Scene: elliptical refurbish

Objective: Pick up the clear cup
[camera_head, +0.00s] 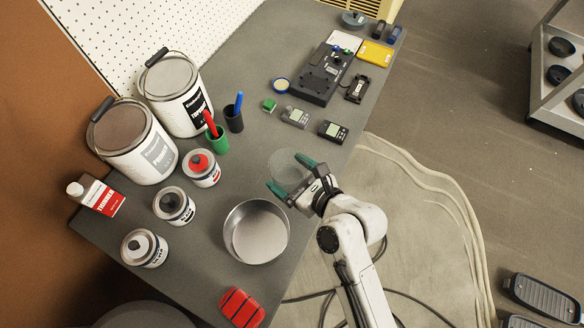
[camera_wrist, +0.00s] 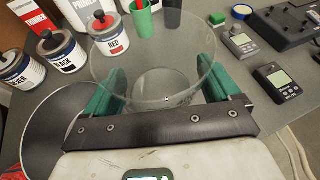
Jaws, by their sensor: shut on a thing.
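The clear cup (camera_wrist: 157,58) is a round transparent vessel, seen from above between my green fingers in the wrist view. In the head view the clear cup (camera_head: 285,164) shows faintly at the table's right edge. My gripper (camera_head: 291,175) is shut on it, with one green finger on each side. My gripper (camera_wrist: 160,90) also shows in the wrist view, with the dark palm in front of the cup. I cannot tell whether the cup's base touches the table.
A metal bowl (camera_head: 232,235) stands left of my gripper. Paint tins (camera_head: 201,170), a green cup (camera_head: 220,146) and a dark cup (camera_head: 234,124) stand farther left. Small meters (camera_head: 333,131) lie behind my gripper. A red block (camera_head: 241,307) lies at the front.

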